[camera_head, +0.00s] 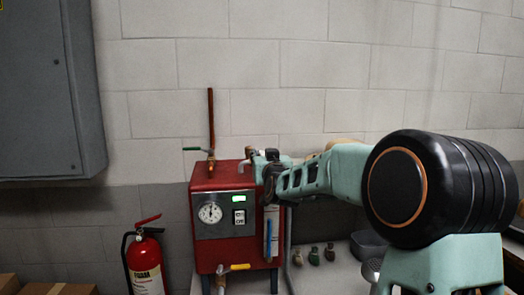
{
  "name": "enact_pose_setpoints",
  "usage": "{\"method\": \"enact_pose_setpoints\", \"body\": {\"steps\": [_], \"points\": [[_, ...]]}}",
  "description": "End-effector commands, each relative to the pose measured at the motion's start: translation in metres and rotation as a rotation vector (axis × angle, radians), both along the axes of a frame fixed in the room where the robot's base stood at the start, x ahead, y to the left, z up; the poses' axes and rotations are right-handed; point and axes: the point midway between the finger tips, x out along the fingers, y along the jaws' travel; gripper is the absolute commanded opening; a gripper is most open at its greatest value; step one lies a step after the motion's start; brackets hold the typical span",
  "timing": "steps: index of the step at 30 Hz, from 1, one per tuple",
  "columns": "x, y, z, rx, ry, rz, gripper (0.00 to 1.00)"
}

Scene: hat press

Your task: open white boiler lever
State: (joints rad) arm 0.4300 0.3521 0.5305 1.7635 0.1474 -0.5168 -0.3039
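The red boiler (222,180) stands against the wall in the head view, with a round gauge and a lit green display on its front panel. A green lever (192,149) shows on the pipe at its top left. A yellow lever (240,267) is at its lower front and a blue lever (269,238) on its right side. My gripper (270,184) is at the boiler's upper right corner. Its fingers are dark and small here, so their opening and any contact cannot be told.
A red fire extinguisher (146,262) stands left of the boiler. A grey cabinet (42,95) hangs at the upper left. Several small knobs (314,256) and a grey bin (368,244) are on the surface to the right. My arm covers much of the right side.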

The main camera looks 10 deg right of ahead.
Motion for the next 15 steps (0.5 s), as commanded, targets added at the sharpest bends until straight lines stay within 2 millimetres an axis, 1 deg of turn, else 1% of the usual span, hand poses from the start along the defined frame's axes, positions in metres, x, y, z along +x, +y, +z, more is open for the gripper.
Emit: {"method": "enact_pose_setpoints", "body": {"steps": [3, 6, 15], "points": [[0.011, 0.0, 0.001, 0.0, 0.0, 0.001, 0.3], [0.015, 0.0, 0.0, 0.0, 0.0, 0.0, 0.3], [0.018, 0.0, 0.0, -0.001, 0.0, 0.0, 0.3]]}}
